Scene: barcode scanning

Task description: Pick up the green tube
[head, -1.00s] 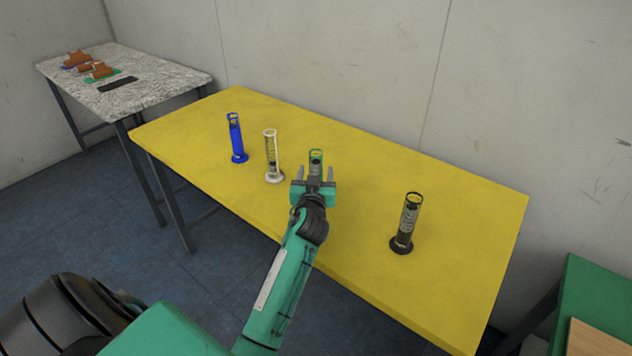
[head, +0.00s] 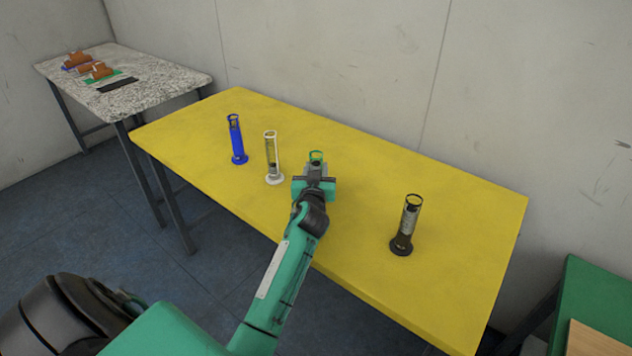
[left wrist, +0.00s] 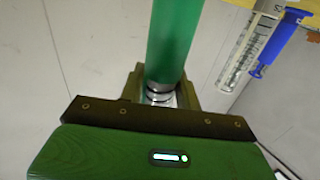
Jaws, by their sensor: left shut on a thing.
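The green tube (head: 316,156) stands on the yellow table; only its green rim and upper part show in the head view, the rest hidden behind my left gripper (head: 315,175). In the left wrist view the green tube (left wrist: 174,40) is between the fingers of my left gripper (left wrist: 162,92), which is shut on it. I cannot tell whether its base touches the table. My right gripper is in neither view.
On the yellow table (head: 370,170) stand a white tube (head: 273,160) and a blue tube (head: 236,142) to the left, and a black tube (head: 405,228) to the right. A speckled table (head: 150,80) is at the back left. A green table (head: 590,290) is at the right edge.

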